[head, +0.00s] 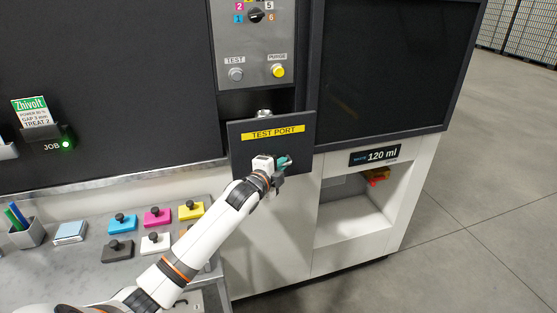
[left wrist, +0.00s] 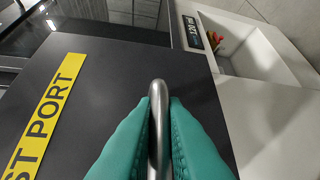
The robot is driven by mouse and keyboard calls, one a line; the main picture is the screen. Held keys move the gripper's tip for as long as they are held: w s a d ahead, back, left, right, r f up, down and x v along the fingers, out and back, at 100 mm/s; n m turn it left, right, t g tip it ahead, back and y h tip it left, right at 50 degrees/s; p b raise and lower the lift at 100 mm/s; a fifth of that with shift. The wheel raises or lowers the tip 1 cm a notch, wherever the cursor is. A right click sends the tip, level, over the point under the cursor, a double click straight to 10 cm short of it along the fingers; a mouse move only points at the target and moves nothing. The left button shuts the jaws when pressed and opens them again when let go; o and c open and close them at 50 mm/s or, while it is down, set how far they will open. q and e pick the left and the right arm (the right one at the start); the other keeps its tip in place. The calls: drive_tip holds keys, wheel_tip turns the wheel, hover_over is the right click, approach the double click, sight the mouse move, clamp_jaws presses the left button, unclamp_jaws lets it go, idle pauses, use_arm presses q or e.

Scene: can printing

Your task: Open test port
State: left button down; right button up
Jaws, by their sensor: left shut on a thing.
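The test port door (head: 300,135) is a dark panel with a yellow "TEST PORT" label (head: 273,132) on the machine's front. It stands out from the machine, and a dark recess with a metal part (head: 264,114) shows above its top edge. The door also fills much of the left wrist view (left wrist: 100,75). My left gripper (head: 284,163) is at the lower middle of the door. In the left wrist view its teal fingers are shut on the door's metal handle (left wrist: 158,100). My right gripper is not in view.
Above the door are a grey TEST button (head: 236,74), a yellow PURGE button (head: 278,71) and a rotary knob (head: 256,16). To the right is an open white bay (head: 350,215) under a 120 ml display (head: 375,155). Several coloured blocks with knobs lie on the counter (head: 80,277).

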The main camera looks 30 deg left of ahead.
use_arm(q)
drive_tip(key=shift+s+d, duration=0.5)
drive_tip(key=shift+d, duration=0.1)
drive_tip(key=c, duration=1.5)
unclamp_jaws()
drive_tip(key=shift+s+d+r+b, duration=0.1)
drive_tip(key=shift+s+r+b, duration=0.25)
drive_tip(key=shift+s, duration=1.65)
drive_tip(key=shift+s+d+r+b, duration=0.2)
drive_tip(key=shift+s+b, duration=0.3)
drive_tip(key=shift+s, duration=1.45)
drive_tip(key=shift+s+d+r+b, duration=0.1)
drive_tip(key=shift+s+r+b, duration=0.25)
drive_tip(key=shift+s, duration=1.65)
drive_tip(key=shift+f, duration=0.2)
